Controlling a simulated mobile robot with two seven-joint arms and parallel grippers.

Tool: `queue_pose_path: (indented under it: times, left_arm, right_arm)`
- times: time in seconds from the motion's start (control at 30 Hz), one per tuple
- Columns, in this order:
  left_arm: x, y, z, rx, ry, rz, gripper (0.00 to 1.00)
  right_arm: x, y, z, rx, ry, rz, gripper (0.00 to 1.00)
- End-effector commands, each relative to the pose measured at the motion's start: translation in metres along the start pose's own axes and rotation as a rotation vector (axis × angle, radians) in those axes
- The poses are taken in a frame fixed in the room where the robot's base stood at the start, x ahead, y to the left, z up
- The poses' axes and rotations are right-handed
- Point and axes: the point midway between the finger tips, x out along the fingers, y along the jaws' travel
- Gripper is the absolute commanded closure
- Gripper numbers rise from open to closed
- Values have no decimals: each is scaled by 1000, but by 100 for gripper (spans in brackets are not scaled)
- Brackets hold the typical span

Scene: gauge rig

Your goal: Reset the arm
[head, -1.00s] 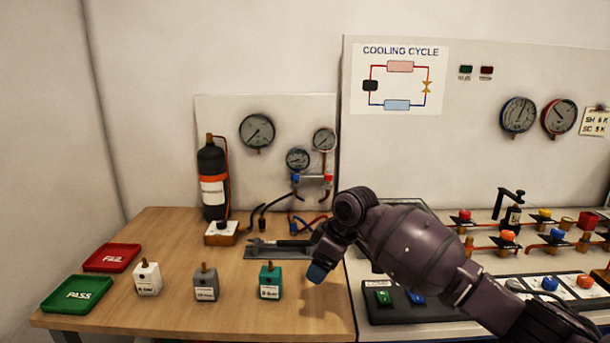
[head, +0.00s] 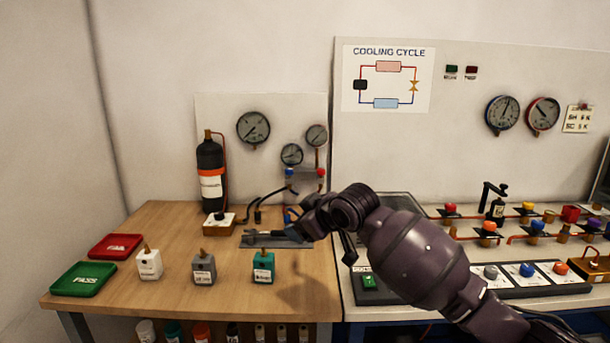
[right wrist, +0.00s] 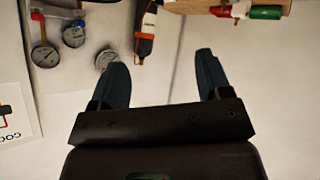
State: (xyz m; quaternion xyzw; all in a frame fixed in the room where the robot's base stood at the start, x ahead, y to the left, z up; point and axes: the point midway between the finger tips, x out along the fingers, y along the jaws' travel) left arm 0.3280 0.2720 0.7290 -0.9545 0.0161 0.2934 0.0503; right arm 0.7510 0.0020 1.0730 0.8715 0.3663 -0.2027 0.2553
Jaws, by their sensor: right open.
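My right arm comes in from the right in the head view, its dark forearm over the gap between the wooden table and the white bench. My right gripper (head: 308,222) is above the table's right part, in front of the small gauge panel; its fingers are hard to make out there. In the right wrist view the two blue fingers of this gripper (right wrist: 160,65) stand wide apart with nothing between them. That view appears upside down, with the panel gauges (right wrist: 46,55) and the black bottle (right wrist: 145,32) beyond the fingers. My left gripper is not in view.
On the table stand a white block (head: 149,265), a grey block (head: 204,270) and a teal block (head: 263,268). A green tray (head: 84,279) and a red tray (head: 115,246) lie at the left. The bench at right holds valves and a button box (head: 370,283).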

Motion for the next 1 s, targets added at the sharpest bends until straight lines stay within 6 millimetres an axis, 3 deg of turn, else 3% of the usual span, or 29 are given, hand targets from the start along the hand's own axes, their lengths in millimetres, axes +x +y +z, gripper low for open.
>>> queue_pose_path:
  times: [0.17, 0.37, 0.67, 1.0]
  left_arm:
    - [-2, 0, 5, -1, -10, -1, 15]
    - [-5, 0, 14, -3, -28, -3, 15]
    - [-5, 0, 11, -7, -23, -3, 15]
    - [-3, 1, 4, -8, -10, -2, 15]
  right_arm:
    - [-5, -8, 14, 44, 136, 73, 29]
    - [-19, -19, 53, 119, 267, 163, 29]
    - [-53, -41, 140, 234, 364, 307, 29]
    - [-104, -79, 257, 344, 323, 458, 29]
